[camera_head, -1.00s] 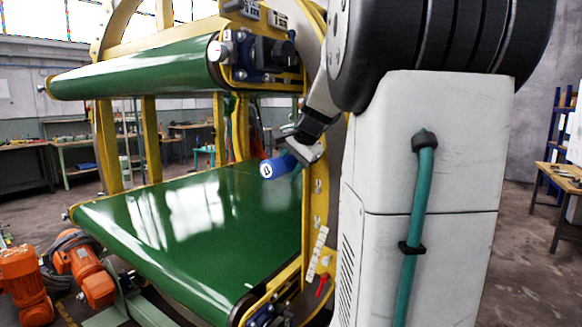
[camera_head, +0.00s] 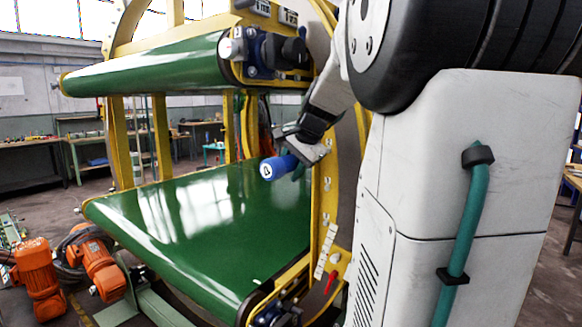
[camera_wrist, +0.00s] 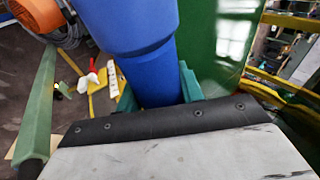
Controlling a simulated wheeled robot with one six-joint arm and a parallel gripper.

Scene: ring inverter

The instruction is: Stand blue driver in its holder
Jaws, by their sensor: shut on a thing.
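My gripper (camera_head: 302,158) is shut on the blue driver (camera_head: 279,166) and holds it in the air above the green lower belt, near the yellow frame. The driver's blue handle points left in the head view, with a pale mark on its end. In the wrist view the blue driver (camera_wrist: 140,60) rises large between the teal fingers of my gripper (camera_wrist: 155,95). The driver's lower end is hidden behind the gripper. I cannot make out its holder for certain. A pale strip with several holes or slots (camera_head: 326,250) is on the yellow frame below the gripper.
The ring machine has a green lower belt (camera_head: 205,225) and a green upper belt (camera_head: 150,68) in yellow framing (camera_head: 160,140). Orange motors (camera_head: 40,275) stand at the lower left. A red-handled part (camera_head: 329,284) sits low on the frame.

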